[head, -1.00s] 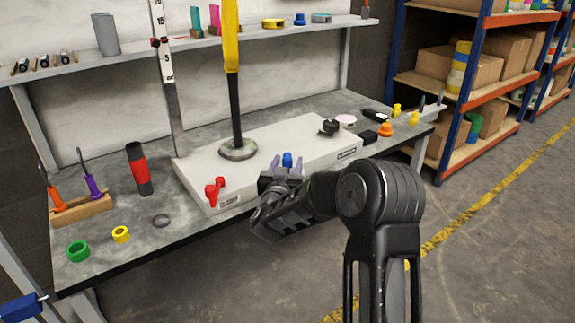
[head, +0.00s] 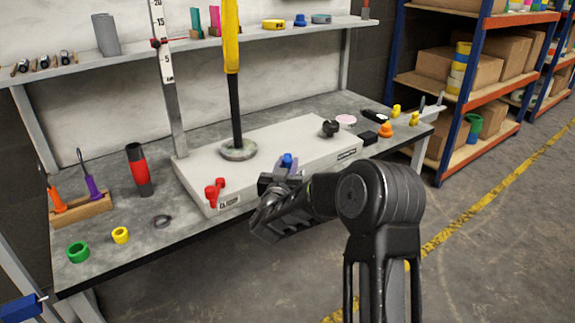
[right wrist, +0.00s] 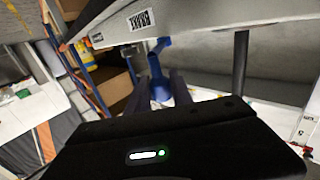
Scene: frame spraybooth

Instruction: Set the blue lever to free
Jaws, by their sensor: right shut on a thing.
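The blue lever (head: 287,160) is on the front side of the pale grey box (head: 190,180) on the workbench. My right gripper (head: 284,172) is at the box's front face, shut on the blue lever. The right wrist view shows the lever (right wrist: 158,70) running down between the two fingers (right wrist: 160,92), with its top near the box edge. In the head view the fingers and wrist hide the lower part of the lever. A red lever (head: 213,192) is on the same box, to the left. My left gripper is not in view.
A yellow and black post (head: 233,80) rises from the box, and a black knob (head: 330,128) sits at its right. Orange shelving (head: 480,85) is at right.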

